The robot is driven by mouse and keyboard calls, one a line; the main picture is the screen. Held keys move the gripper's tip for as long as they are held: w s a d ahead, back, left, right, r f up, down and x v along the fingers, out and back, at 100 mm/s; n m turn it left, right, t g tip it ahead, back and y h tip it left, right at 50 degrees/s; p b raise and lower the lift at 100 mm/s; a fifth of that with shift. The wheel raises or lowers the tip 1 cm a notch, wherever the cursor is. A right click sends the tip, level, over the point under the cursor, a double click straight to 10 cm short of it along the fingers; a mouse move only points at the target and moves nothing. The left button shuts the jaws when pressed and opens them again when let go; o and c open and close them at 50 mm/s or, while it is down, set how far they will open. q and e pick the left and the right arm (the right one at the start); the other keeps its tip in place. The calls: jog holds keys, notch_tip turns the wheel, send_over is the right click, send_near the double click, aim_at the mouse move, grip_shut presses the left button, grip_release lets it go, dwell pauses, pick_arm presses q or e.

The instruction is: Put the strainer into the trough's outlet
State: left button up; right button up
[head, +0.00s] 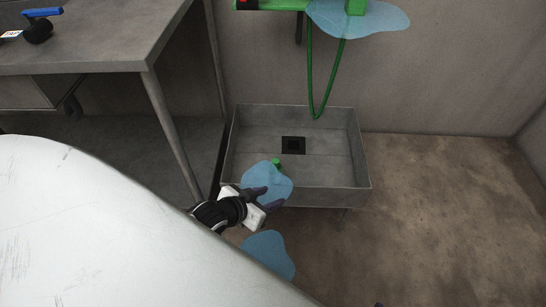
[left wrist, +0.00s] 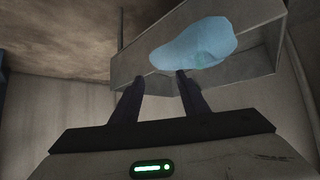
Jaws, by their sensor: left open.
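The trough (head: 362,165) is a grey metal basin on legs against the wall. Its outlet (head: 293,145) is a dark square in the floor of the basin. A small green piece (head: 276,162) shows in the trough, nearer to me than the outlet; it may be the strainer, but its lower part is hidden by a see-through blue patch (head: 266,180). My left gripper (head: 264,197) is open over the trough's near edge, at this patch. In the left wrist view its fingers (left wrist: 160,88) are apart, with the trough (left wrist: 135,92) and a blue patch (left wrist: 195,43) beyond them. I see no held object.
A grey table (head: 100,52) with a blue-handled tool (head: 40,20) stands at the left, its leg close to the trough. A green hose (head: 325,95) hangs behind the trough. More blue patches show below (head: 268,256) and above (head: 385,20). The floor at right is clear.

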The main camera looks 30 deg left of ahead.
pick_arm(q)
jog(key=n+t+y+b, duration=0.1)
jog(key=b, duration=0.5)
send_near(274, 165)
jog(key=f, duration=0.1)
jog(key=shift+y, duration=0.3)
jog(key=b+x, duration=0.4)
jog(key=shift+w+d+b, duration=0.1)
jog(key=shift+w+b, duration=0.1)
jog(key=shift+b, duration=0.1)
pick_arm(e)
jog(key=w+a+f+n+y, duration=0.1)
jog(key=a+f+y, duration=0.1)
jog(key=a+f, duration=0.3)
pick_arm(q)
jog(key=b+x, duration=0.3)
jog(key=x, duration=0.1)
jog(key=shift+w+b, duration=0.35)
jog(key=shift+w, duration=0.05)
jog(key=shift+x, duration=0.9)
pick_arm(e)
jog(key=shift+w+a+r+t+y, duration=0.15)
jog(key=shift+a+r+y, duration=0.1)
jog(key=shift+r, duration=0.35)
jog(key=shift+w+a+r+t+y, duration=0.1)
jog(key=shift+a+r+y, duration=0.15)
jog(key=shift+r, duration=0.35)
jog(key=shift+w+a+r+t+y, duration=0.15)
jog(key=shift+r+y, duration=0.15)
jog(key=shift+r, duration=0.3)
